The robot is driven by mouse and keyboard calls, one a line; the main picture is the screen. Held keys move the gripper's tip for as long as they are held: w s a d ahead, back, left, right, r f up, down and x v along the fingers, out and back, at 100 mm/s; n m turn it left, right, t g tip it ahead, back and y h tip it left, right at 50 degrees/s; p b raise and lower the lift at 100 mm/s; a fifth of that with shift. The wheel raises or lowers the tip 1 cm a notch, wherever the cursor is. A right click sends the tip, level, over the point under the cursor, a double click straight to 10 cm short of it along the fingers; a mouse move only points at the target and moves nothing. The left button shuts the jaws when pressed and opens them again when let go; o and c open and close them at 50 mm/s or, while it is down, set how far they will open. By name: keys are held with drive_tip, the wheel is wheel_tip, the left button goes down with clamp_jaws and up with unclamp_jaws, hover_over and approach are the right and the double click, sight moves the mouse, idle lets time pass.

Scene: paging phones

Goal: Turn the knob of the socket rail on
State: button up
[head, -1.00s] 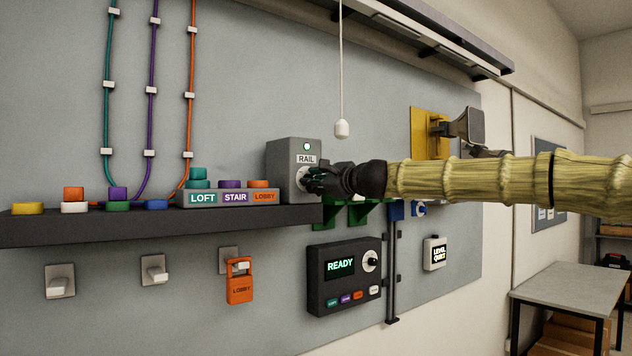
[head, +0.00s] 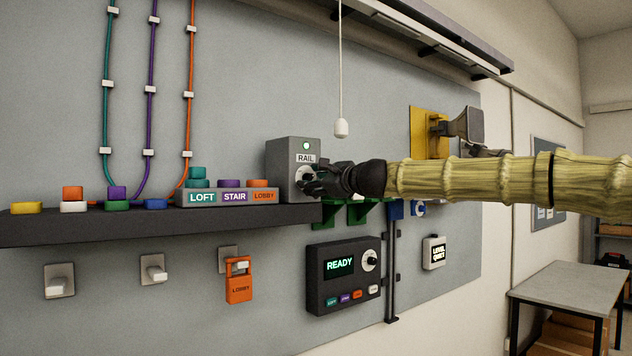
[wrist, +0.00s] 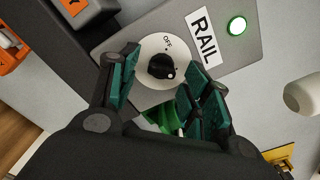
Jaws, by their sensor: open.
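The socket rail's grey box (head: 284,158), labelled RAIL, stands at the right end of the dark shelf. Its black knob (wrist: 162,66) sits on a round pale dial (wrist: 150,84) marked OFF. A small white mark on the knob is at its lower right in the wrist view, away from the OFF lettering. A green lamp (wrist: 237,26) glows beside the label; it also shows in the head view (head: 306,146). My gripper (wrist: 164,62) is open, its teal-padded fingers on either side of the knob with gaps. In the head view my gripper (head: 312,181) partly hides the dial.
A shelf (head: 150,223) left of the gripper carries coloured buttons and the LOFT, STAIR, LOBBY block (head: 228,197). A READY panel (head: 343,278) hangs below. A pull cord (head: 341,128) hangs close above my gripper. A yellow plate (head: 428,122) is behind my arm.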

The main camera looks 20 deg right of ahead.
drive_tip(key=v, duration=1.2)
drive_tip(key=shift+d, duration=0.1)
drive_tip(key=shift+w, duration=0.1)
